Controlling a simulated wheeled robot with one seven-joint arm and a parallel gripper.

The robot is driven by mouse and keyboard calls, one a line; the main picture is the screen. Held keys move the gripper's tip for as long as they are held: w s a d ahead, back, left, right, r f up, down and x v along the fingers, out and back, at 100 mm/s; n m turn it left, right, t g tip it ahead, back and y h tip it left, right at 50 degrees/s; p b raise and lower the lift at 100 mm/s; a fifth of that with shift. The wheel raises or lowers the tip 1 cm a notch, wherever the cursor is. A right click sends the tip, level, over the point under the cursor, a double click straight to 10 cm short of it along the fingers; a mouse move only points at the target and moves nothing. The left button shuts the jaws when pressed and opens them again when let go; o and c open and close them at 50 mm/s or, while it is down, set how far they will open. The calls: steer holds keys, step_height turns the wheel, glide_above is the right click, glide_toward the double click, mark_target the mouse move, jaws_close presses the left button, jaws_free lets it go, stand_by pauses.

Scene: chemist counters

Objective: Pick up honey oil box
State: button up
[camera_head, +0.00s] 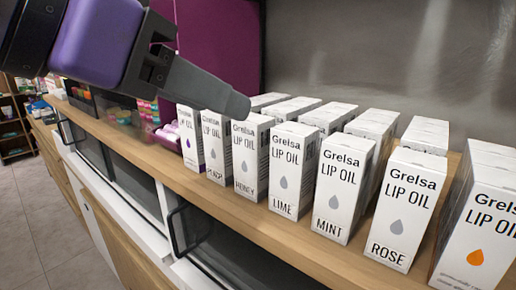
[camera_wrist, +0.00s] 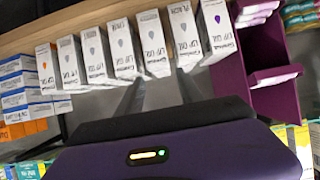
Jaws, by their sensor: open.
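The honey oil box (camera_head: 247,163) is a white upright carton marked "HONEY" with a grey drop, standing between the peach box (camera_head: 214,150) and the lime box (camera_head: 288,172) on the wooden shelf. My gripper (camera_head: 236,104) comes in from the upper left, its tip overlapping the tops of the peach and honey boxes in the head view. In the wrist view my gripper (camera_wrist: 160,77) is open and empty. Its two fingers point towards the honey box (camera_wrist: 152,43), which appears roughly between the fingertips; contact cannot be told.
The mint box (camera_head: 340,190), rose box (camera_head: 404,212) and an orange-drop box (camera_head: 480,225) stand to the right, with more cartons behind each. A purple-drop box (camera_head: 190,138) stands left of peach. The wooden ledge (camera_head: 235,208) before the row is narrow. A purple holder (camera_wrist: 270,80) stands beside the row.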

mark_target(251, 137)
steer(key=p+x, duration=0.1)
steer(key=x, duration=0.5)
steer(key=shift+w+d+f+p, duration=0.15)
steer(key=shift+f+p, duration=0.1)
steer(key=shift+p, duration=0.15)
jaws_close()
